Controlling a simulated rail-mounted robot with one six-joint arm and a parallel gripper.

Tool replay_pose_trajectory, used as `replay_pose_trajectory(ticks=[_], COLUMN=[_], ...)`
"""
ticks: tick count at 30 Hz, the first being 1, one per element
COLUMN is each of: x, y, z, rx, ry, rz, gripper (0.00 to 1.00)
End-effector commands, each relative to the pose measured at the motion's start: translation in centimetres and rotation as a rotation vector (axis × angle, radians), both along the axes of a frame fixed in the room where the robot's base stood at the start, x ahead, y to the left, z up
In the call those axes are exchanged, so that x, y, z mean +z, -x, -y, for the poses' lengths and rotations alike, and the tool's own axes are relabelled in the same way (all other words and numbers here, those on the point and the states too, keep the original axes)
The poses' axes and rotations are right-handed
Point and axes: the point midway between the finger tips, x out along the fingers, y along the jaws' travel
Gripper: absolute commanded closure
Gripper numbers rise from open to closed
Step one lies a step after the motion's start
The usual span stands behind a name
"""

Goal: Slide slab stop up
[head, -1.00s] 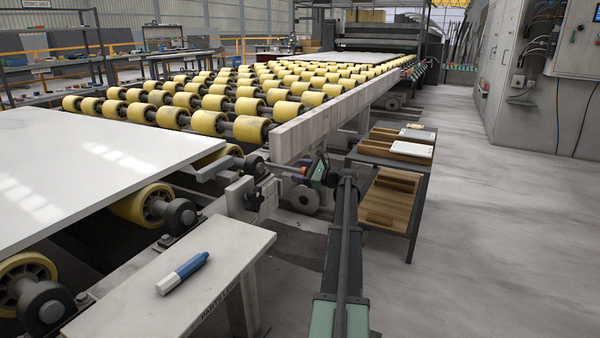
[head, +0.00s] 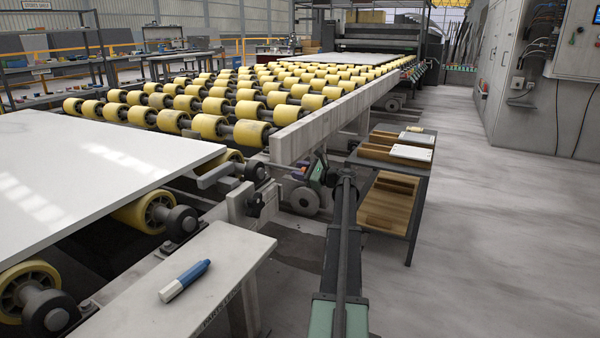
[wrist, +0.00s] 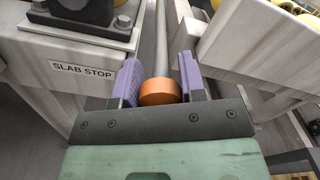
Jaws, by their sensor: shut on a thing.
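The slab stop's orange-ended handle (wrist: 158,92) sits between the two purple finger pads of my gripper (wrist: 159,72) in the wrist view. My gripper is shut on this handle. A grey rod (wrist: 162,30) runs from it away between two pale frame parts. A "SLAB STOP" label (wrist: 82,70) is on the frame to the left. In the head view my gripper (head: 313,172) is beside the conveyor frame, at the gap between the slab and the yellow rollers. The handle is mostly hidden there. A white slab (head: 90,170) lies on the rollers at left.
A pale side shelf (head: 215,270) carries a blue-and-white marker (head: 186,280). A dark cart (head: 415,175) with wooden trays stands right of my arm. The conveyor rail (head: 320,125) runs close by on the left. The floor (head: 490,250) at right is clear.

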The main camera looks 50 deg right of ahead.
Motion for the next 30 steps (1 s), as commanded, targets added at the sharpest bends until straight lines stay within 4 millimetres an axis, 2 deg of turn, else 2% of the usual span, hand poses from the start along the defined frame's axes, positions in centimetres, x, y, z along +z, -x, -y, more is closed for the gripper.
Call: replay_pose_trajectory(ticks=[1,4,14,15,19,20,27,30], x=[2.3,4.0,4.0,4.0,4.0,4.0,3.9,3.9], y=[0.0,0.0,0.0,-0.1,0.0,0.0,0.0,0.8], z=[0.0,0.0,0.1,0.1,0.1,0.1,0.1,0.2], rx=[-0.001,-0.001,-0.002,-0.003,-0.001,-0.002,-0.001,-0.002], ry=[0.000,0.000,-0.003,-0.003,-0.002,-0.002,-0.001,0.000], rz=[0.000,0.000,0.004,0.005,0.004,0.003,0.002,0.001], gripper=[1.00,1.00,1.00,0.59,0.39,0.37,0.37,0.37])
